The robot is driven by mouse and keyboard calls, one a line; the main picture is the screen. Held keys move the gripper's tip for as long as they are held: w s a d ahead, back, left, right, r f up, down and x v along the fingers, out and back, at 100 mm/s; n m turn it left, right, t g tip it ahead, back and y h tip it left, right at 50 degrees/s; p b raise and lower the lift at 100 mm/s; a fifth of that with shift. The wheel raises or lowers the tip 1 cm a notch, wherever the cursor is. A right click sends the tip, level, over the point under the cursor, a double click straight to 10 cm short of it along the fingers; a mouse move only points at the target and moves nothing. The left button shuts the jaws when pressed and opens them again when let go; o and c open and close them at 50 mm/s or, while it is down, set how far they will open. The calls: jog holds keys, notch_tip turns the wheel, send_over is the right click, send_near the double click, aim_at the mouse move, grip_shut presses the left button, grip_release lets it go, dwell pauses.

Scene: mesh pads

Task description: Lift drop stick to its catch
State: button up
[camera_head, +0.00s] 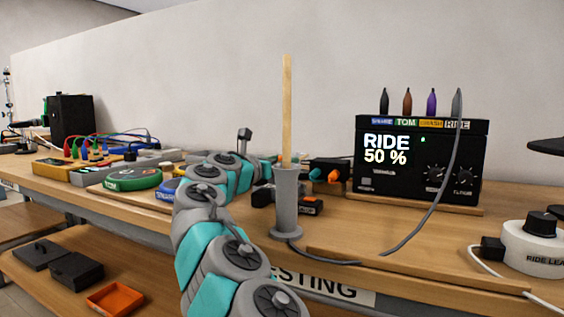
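The drop stick (287,112) is a plain pale wooden rod. It stands upright with its lower end inside a grey flared tube (287,205) on the bench. No catch can be made out on the tube or the stick. My grey and teal arm rises from the bottom of the picture and bends right towards the tube. My gripper (262,194) seems to be the dark part beside and behind the tube's left side. Its fingertips are hidden or too small to tell, so I cannot see whether it touches the tube or stick.
A black box (420,190) reading "RIDE 50 %" stands right of the tube, with a grey cable running from it towards the tube's base. A white round pad (535,245) is far right. A green TOM pad (132,180) is left. Space above the bench around the stick is clear.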

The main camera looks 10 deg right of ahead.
jog(key=shift+c, duration=0.4)
grip_shut()
dwell(0.9)
